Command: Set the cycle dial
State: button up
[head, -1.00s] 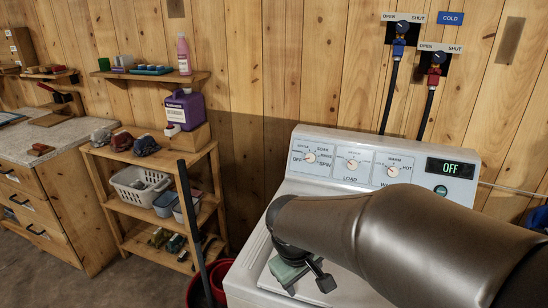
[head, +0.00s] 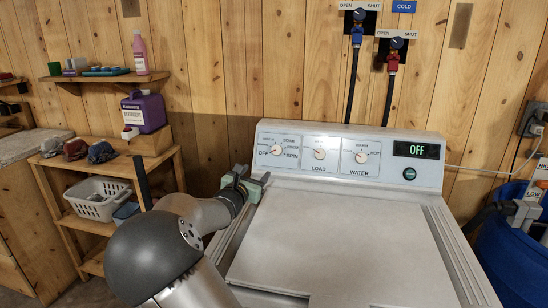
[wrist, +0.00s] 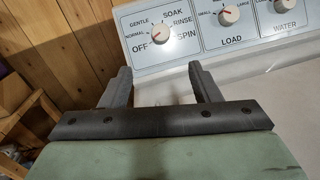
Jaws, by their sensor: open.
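The cycle dial (head: 276,150) is the leftmost of the washer panel's three dials, a small white knob ringed by printed labels. In the wrist view the dial (wrist: 160,33) has a reddish mark on its lower left, toward OFF; GENTLE, NORMAL, SOAK, RINSE and SPIN are also printed around it. My gripper (head: 243,176) is at the left of the washer, in front of the panel's left end. In the wrist view my gripper (wrist: 160,80) is open and empty, its two dark fingers apart below the dial and not touching it.
The load dial (head: 319,154) and water dial (head: 361,157) sit to the right. The display (head: 416,150) reads OFF, above a dark round button (head: 409,174). The washer lid (head: 340,240) is clear. A shelf unit (head: 70,215) with a basket stands left.

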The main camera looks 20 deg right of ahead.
aim_at(276, 150)
jog(key=p+x, duration=0.2)
jog(key=x, duration=1.3)
jog(key=shift+w+d+r+p, duration=0.15)
jog(key=shift+d+p, duration=0.15)
jog(key=shift+d, duration=0.05)
jog(key=shift+x, duration=0.8)
jog(key=shift+c, duration=0.4)
jog(key=c, duration=0.9)
